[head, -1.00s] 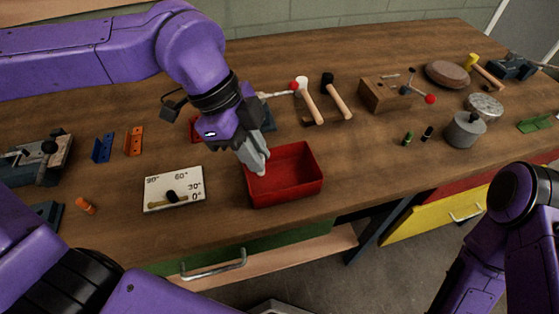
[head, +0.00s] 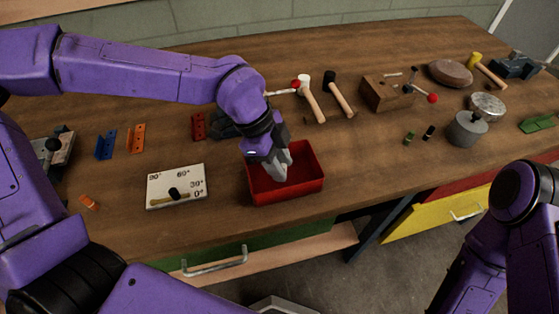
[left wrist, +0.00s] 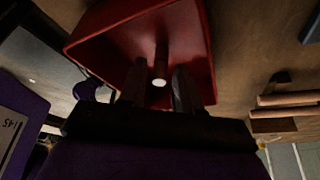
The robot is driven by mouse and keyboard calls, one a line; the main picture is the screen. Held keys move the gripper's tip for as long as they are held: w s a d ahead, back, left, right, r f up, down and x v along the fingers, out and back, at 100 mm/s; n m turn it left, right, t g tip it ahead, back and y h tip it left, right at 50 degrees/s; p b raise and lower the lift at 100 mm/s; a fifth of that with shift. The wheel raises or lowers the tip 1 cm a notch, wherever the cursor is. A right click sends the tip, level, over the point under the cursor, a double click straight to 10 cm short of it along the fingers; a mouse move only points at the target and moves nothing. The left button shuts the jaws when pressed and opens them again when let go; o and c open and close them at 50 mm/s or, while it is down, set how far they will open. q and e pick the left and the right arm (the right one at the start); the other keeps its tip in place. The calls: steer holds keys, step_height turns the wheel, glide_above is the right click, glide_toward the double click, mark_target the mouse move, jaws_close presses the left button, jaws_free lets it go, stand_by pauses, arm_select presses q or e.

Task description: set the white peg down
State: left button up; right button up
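The red tray (head: 306,187) stands near the front edge of the bench. My left gripper (head: 280,168) points down into the tray. In the left wrist view its two fingers (left wrist: 157,90) are apart. A peg (left wrist: 160,76) with a bright white end shows between them, with a gap visible on each side. The peg is inside the outline of the tray (left wrist: 85,38); whether it rests on the floor I cannot tell. The peg is hidden in the head view. My right gripper is out of view; only part of that arm shows at lower right.
Orange (head: 136,139) and blue (head: 106,145) brackets lie further left. Mallets (head: 312,100) and a wooden block (head: 385,95) are behind.

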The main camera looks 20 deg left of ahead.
arm_select(q)
steer(key=shift+r, duration=0.3)
steer(key=v, duration=1.1)
steer(key=shift+a+r, duration=0.15)
steer(key=shift+r, duration=0.2)
